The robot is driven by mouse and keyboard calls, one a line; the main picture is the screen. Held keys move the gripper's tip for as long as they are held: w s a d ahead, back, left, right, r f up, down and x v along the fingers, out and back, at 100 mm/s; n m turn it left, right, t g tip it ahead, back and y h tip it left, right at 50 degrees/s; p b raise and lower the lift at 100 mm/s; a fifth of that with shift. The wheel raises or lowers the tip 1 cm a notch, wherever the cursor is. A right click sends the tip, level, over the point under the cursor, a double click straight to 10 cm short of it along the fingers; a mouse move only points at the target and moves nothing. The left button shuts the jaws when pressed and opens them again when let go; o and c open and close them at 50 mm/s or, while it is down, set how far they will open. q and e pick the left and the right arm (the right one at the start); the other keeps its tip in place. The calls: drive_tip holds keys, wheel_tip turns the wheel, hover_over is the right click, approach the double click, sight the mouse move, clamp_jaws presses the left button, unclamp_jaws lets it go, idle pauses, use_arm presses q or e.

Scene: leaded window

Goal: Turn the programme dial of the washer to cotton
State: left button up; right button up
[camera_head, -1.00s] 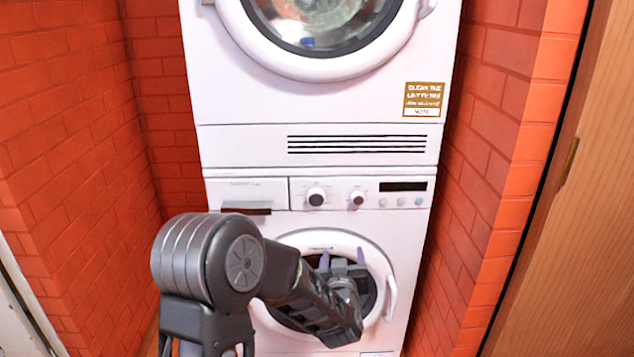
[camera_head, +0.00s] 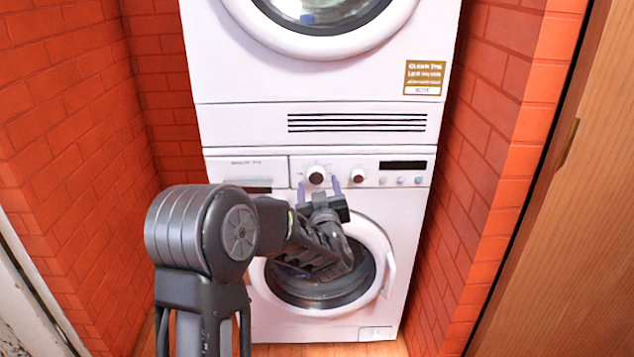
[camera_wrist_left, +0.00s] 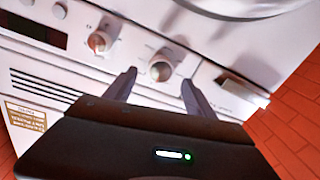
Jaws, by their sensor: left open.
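The washer (camera_head: 225,215) is the lower white machine, with a control panel across its top. Two round knobs sit on the panel: a larger left dial (camera_head: 316,175) and a smaller right knob (camera_head: 358,176). Their printed labels are too small to read. My left gripper (camera_head: 318,187) is open and empty, its two fingers pointing up just below and to either side of the larger dial. In the left wrist view, which is turned over, the larger dial (camera_wrist_left: 161,68) shows between the fingertips, apart from both. The smaller knob (camera_wrist_left: 100,40) is left of them.
A dryer (camera_head: 245,75) is stacked above the washer. The detergent drawer (camera_head: 240,170) is left of the dials, a dark display (camera_head: 403,165) and buttons right. The round washer door (camera_head: 372,238) is below. Brick walls (camera_head: 70,120) close in both sides.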

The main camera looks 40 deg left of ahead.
sight(318, 178)
use_arm(q)
drive_tip(key=shift+x, duration=1.75)
drive_tip(key=shift+c, duration=0.3)
drive_tip(key=c, duration=1.3)
drive_tip(key=shift+d+m+p, duration=0.1)
drive_tip(key=shift+m+p, duration=0.25)
drive_tip(key=shift+m, duration=0.25)
drive_tip(key=m+p, duration=0.1)
drive_tip(key=m, duration=0.1)
drive_tip(key=shift+m, duration=0.4)
drive_tip(key=m+p, duration=0.2)
drive_tip(key=m, duration=0.3)
drive_tip(key=shift+f+t+p, duration=0.1)
drive_tip(key=shift+t+p, duration=0.2)
drive_tip(key=shift+p, duration=0.05)
